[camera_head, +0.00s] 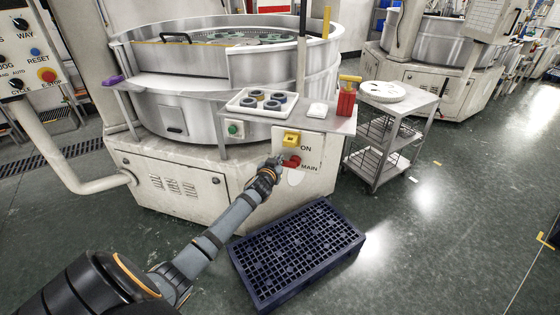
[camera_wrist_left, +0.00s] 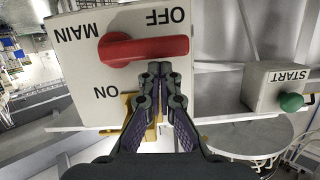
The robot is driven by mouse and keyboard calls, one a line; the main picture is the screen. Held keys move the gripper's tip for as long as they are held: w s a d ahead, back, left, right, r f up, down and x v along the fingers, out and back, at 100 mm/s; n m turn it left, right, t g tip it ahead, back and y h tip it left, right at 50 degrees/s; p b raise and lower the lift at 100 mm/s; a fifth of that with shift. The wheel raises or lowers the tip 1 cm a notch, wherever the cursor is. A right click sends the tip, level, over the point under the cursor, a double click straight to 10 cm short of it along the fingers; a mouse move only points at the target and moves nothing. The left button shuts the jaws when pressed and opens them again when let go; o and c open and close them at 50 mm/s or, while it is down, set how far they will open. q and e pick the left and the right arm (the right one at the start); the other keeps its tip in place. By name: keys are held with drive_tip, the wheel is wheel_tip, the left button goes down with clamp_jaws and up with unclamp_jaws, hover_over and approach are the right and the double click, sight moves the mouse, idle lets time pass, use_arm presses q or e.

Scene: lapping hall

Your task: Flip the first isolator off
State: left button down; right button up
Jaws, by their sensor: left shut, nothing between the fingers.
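The main isolator's red handle (camera_wrist_left: 145,48) lies roughly level on a pale box (camera_wrist_left: 90,90) in the left wrist view. MAIN, OFF and ON are printed around it, upside down in this view. The red handle (camera_head: 292,161) also shows small on the machine front in the head view. My left gripper (camera_wrist_left: 162,70) is shut and empty, its fingertips close against the lower edge of the handle in the wrist view; I cannot tell if they touch. In the head view the left gripper (camera_head: 274,164) is just left of the handle. My right gripper is out of view.
A yellow part (camera_head: 291,139) sits above the handle. A green START button (camera_wrist_left: 291,101) is on a separate box. A tray (camera_head: 238,103) with several rings is on the ledge above. A dark blue pallet (camera_head: 300,252) lies on the floor; a wire cart (camera_head: 382,145) stands right.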

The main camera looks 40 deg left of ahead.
use_arm(q)
drive_tip(key=shift+a+f, duration=0.1)
drive_tip(key=shift+f, duration=0.05)
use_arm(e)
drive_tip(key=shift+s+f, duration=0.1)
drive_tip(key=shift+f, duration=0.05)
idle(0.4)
use_arm(q)
wheel_tip(320, 180, up, 5)
drive_tip(key=p, duration=0.4)
drive_tip(key=f+b+v, duration=0.1)
drive_tip(key=b+v, duration=0.1)
drive_tip(key=v, duration=0.8)
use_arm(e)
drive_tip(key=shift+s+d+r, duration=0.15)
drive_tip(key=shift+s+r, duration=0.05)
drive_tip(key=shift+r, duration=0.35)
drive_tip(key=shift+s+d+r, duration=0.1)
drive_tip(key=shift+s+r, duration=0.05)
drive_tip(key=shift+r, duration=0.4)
use_arm(q)
drive_tip(key=shift+a, duration=0.1)
